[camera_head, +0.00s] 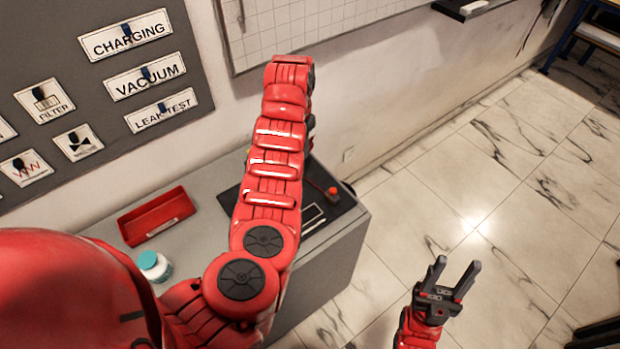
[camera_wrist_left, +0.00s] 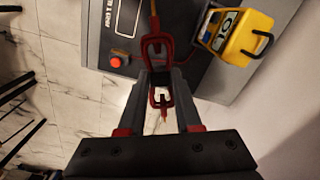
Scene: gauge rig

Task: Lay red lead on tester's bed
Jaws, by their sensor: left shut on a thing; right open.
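In the left wrist view, my left gripper (camera_wrist_left: 160,82) is shut on the red lead (camera_wrist_left: 157,42). The lead shows as red loops with thin ends, one loop above the fingertips and one between the fingers. Beyond it is a dark board with a red button (camera_wrist_left: 115,62), which looks like the tester's bed (camera_wrist_left: 122,22). In the head view the bed (camera_head: 312,214) lies on the grey bench, partly covered by my left arm. My left gripper and the lead are hidden there. My right gripper (camera_head: 456,281) is open and empty, over the floor right of the bench.
A yellow meter (camera_wrist_left: 238,35) stands beside the bed in the left wrist view. In the head view, a red tray (camera_head: 157,216) and a white bottle with a teal cap (camera_head: 154,265) are on the bench (camera_head: 335,262). A labelled board (camera_head: 95,85) hangs on the wall behind.

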